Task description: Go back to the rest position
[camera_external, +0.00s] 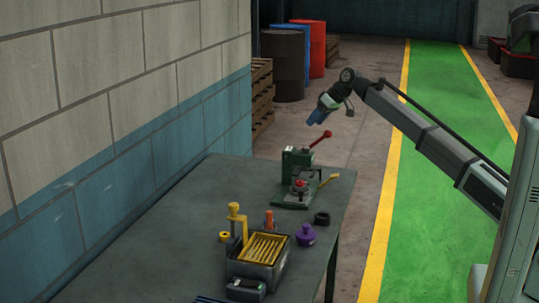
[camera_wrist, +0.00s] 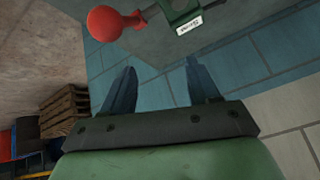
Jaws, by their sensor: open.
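My gripper (camera_external: 316,117) is open and empty in the external view, held in the air above and beyond the far right part of the table (camera_external: 190,216). In the wrist view its two blue fingers (camera_wrist: 158,88) stand apart with nothing between them. The green machine (camera_external: 296,180) with a red-knobbed lever (camera_external: 321,139) stands on the table's far end, below my gripper. In the wrist view the lever's red ball knob (camera_wrist: 112,22) and part of the green machine (camera_wrist: 180,15) show at the top.
A grey bin with yellow bars (camera_external: 262,250), a yellow post (camera_external: 237,220), a purple knob (camera_external: 306,235) and a black ring (camera_external: 322,218) sit on the table. A block wall (camera_external: 120,120) runs along the left. Drums (camera_external: 284,65) and pallets (camera_external: 261,97) stand behind.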

